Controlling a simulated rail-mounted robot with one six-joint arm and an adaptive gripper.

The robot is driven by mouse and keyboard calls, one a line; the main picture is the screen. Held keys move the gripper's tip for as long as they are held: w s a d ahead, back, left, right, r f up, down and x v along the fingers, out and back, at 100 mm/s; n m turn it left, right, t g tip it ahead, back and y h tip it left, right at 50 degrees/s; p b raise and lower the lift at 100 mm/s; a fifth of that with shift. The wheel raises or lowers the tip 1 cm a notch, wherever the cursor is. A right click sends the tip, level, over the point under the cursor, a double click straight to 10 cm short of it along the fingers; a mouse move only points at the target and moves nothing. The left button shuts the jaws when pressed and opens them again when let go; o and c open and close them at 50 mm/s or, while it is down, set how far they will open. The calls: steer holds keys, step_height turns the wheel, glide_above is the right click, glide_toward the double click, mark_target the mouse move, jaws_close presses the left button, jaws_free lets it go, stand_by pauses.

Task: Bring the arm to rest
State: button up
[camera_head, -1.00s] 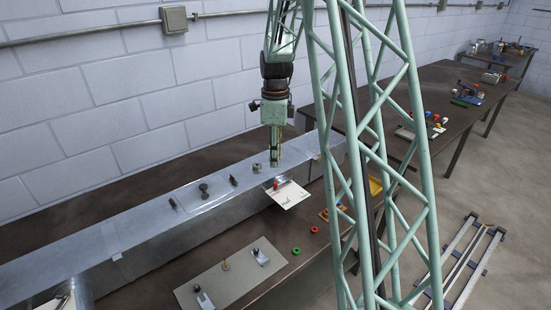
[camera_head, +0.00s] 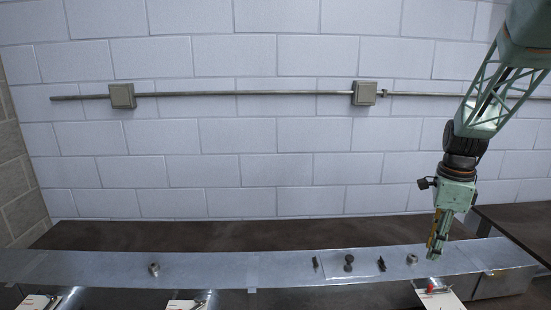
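My gripper (camera_head: 437,244) hangs at the right, pointing down and slightly tilted, low over the top of a long grey metal duct (camera_head: 215,266). Its fingers look narrow and close together from this side, and the gap between them is not clear. I see no object held in it. A small metal fitting (camera_head: 433,253) is just behind or beside the fingertips; whether they touch cannot be told. My arm comes down from the upper right corner.
On the duct stand a ring-like fitting (camera_head: 154,270), a dark knobbed part (camera_head: 348,263), small dark pieces (camera_head: 315,262) and another fitting (camera_head: 411,259). A pipe (camera_head: 230,93) with boxes runs along the block wall behind.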

steer(key=s+a+r+n+t+b, duration=0.2)
steer(key=s+a+r+n+b, duration=0.1)
steer(key=s+a+r+n, duration=1.1)
steer(key=s+a+n+b, duration=0.1)
steer(key=s+a+n, duration=0.2)
steer(key=s, duration=0.5)
steer(key=s+a+f+n+t+b, duration=0.1)
steer(key=s+a+n, duration=0.2)
steer(key=s, duration=0.5)
steer(key=s+a+n+b, duration=0.1)
steer(key=s+a+n, duration=0.2)
steer(key=s, duration=0.6)
steer(key=shift+a+f+n+t+b, duration=0.15)
steer(key=shift+a+n+t+b, duration=0.15)
steer(key=shift+a, duration=0.95)
steer(key=shift+w+d, duration=0.1)
steer(key=shift+d, duration=0.05)
